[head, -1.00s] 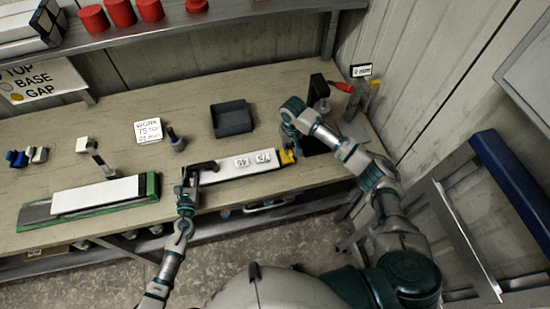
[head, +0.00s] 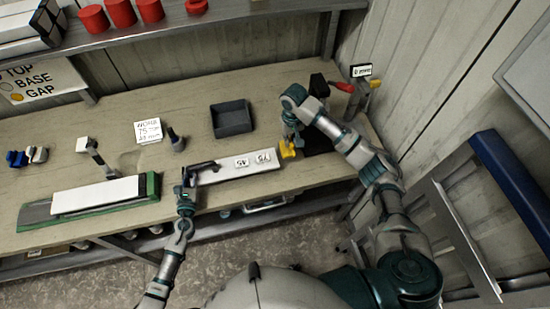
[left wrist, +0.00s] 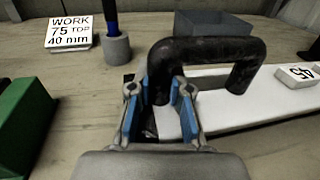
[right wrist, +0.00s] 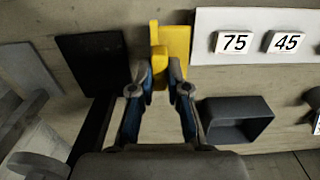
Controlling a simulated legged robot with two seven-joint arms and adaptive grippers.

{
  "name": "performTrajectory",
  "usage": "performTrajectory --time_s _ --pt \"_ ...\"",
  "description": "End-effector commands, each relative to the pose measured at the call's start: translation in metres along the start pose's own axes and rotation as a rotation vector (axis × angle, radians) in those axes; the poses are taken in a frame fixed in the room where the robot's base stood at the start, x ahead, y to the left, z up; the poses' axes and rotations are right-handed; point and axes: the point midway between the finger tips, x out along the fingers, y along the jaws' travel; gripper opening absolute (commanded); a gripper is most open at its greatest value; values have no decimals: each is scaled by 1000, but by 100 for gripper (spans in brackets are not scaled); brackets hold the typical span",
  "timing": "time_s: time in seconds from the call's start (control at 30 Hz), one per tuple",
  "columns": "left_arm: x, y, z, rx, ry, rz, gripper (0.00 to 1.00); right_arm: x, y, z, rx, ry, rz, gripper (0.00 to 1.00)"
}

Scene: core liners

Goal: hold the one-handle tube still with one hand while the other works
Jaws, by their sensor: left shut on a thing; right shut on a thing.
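The one-handle tube (head: 225,175) is a long white bar lying along the front of the bench, with tags 75 and 45 on it. Its black handle (left wrist: 205,48) stands at its left end. My left gripper (head: 188,183) is shut on the near leg of that handle; its blue-padded fingers (left wrist: 163,105) flank the leg in the left wrist view. My right gripper (right wrist: 160,85) is shut on a yellow piece (right wrist: 172,45) at the tube's right end. The yellow piece also shows in the head view (head: 287,149). Whether it touches the tube, I cannot tell.
A dark open tray (head: 232,119) sits behind the tube. A black plate (right wrist: 92,75) lies beside the yellow piece. A green-ended holder with a white bar (head: 98,194) lies left. A work sign (head: 148,131) stands behind. A shelf (head: 240,17) with red cylinders runs above.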

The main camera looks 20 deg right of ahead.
Motion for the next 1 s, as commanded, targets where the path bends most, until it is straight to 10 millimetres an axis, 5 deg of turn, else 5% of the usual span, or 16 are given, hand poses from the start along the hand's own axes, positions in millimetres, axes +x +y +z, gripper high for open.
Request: performTrajectory --time_s 0.23,0.27,0.3,0.4,0.77,1.0 --pt "0 0 0 0 0 0 0 -1 0 0 0 0 0 0" --pt "0 0 0 0 0 0 20 -1 0 0 0 0 0 0" --pt "0 0 0 0 0 0 30 -1 0 0 0 0 0 0" --pt "0 0 0 0 0 0 47 -1 0 0 0 0 0 0" --pt "-7 0 -1 0 2 0 47 -1 0 0 0 0 0 0" --pt "-55 0 -2 1 3 -1 47 -1 0 0 0 1 0 0"
